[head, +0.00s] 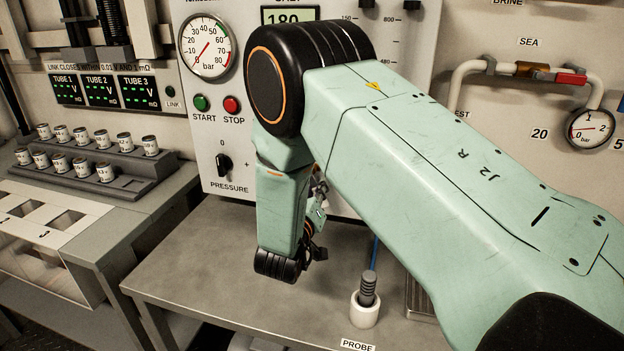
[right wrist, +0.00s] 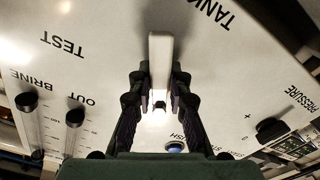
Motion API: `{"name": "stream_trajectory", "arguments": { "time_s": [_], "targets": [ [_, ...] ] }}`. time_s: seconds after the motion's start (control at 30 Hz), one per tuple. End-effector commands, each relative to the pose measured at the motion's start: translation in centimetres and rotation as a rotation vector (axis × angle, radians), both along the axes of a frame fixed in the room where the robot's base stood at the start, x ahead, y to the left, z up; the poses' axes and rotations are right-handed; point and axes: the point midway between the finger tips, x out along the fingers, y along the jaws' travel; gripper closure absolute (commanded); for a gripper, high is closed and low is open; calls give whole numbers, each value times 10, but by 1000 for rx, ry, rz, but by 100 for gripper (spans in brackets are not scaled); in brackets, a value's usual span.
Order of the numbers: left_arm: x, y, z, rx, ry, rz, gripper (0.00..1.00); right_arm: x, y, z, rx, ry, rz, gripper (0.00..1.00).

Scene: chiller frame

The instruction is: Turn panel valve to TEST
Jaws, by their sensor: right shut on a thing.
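The panel valve's pale lever handle (right wrist: 160,58) shows in the right wrist view. It stands upright in that picture, between the TEST label (right wrist: 62,46) on the left and the TANK label (right wrist: 212,14) at the top right. My right gripper (right wrist: 160,84) is shut on the handle, one dark finger on each side. A third label below right is partly covered by a finger. In the head view my right arm hides the valve. My left gripper is not in view.
The panel (head: 212,150) carries a pressure gauge (head: 206,47), START (head: 201,103) and STOP (head: 232,105) buttons and a PRESSURE knob (head: 224,164). A probe (head: 368,288) stands in a white holder on the grey bench (head: 215,262). Several small cans sit on a stepped rack (head: 95,172) at the left.

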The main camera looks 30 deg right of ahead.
Motion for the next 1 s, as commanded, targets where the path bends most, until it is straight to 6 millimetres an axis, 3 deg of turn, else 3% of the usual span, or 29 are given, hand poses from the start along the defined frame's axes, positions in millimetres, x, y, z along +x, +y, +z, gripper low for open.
{"name": "stream_trajectory", "arguments": {
  "time_s": [0.4, 1.0],
  "targets": [
    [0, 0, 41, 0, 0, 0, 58, -10, -9, 11, -253, 303, -6, 100],
    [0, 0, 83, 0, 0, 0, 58, -15, -14, 29, -602, 709, -7, 100]
  ]
}}
